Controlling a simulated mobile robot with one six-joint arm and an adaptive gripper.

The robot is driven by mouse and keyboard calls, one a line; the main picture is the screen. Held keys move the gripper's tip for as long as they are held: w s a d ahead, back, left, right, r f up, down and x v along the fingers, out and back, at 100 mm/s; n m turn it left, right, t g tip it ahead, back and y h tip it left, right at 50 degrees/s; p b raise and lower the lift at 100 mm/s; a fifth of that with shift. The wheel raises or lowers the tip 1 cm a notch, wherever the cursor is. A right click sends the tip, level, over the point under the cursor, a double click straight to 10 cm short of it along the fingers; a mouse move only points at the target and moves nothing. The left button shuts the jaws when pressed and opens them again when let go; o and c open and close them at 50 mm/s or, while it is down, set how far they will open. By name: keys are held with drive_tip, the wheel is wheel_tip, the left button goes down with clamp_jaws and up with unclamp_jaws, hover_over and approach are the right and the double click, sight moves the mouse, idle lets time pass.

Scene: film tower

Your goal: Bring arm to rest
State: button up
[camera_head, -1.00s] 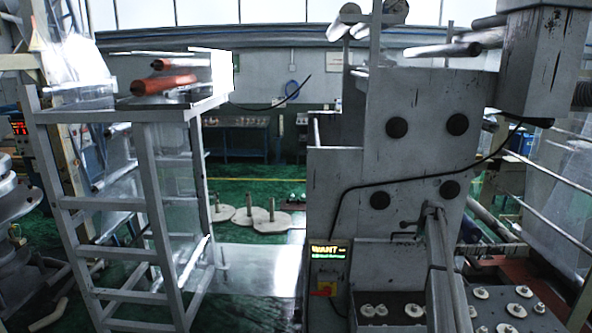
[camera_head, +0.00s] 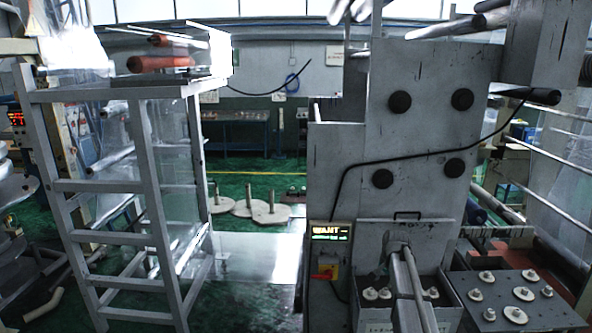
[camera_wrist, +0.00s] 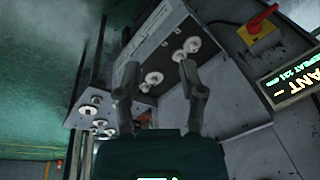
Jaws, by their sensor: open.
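My gripper (camera_wrist: 159,68) shows in the wrist view with its two dark fingers spread apart. Nothing is between them. Beyond the fingers is a grey box (camera_wrist: 145,45) with round white knobs, seen tilted; the fingers look apart from it. In the head view a grey jointed bar (camera_head: 412,288), which looks like my arm, stands low in front of the grey machine (camera_head: 430,130). The gripper itself cannot be made out in the head view.
A red and yellow switch (camera_wrist: 258,25) and a lit display (camera_wrist: 290,82) are right of the fingers. A second knobbed box (camera_head: 510,300) is at lower right. A white ladder platform (camera_head: 150,200) stands left. Shiny floor (camera_head: 255,265) is open between platform and machine.

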drive_tip(key=s+a+f+n+b, duration=0.3)
drive_tip(key=s+a+f, duration=0.1)
drive_tip(key=s, duration=0.6)
drive_tip(key=s+a+f+n+g+b, duration=0.1)
drive_tip(key=s+a+f+n+b, duration=0.2)
drive_tip(key=s, duration=0.7)
drive_tip(key=s+a+f+n+g+b, duration=0.1)
drive_tip(key=s+a+f+n+b, duration=0.2)
drive_tip(key=s, duration=0.6)
drive_tip(key=a+f+b, duration=0.2)
drive_tip(key=a, duration=0.1)
drive_tip(key=shift+s+a+f, duration=0.2)
drive_tip(key=shift+s+f, duration=0.15)
drive_tip(key=shift+s, duration=0.05)
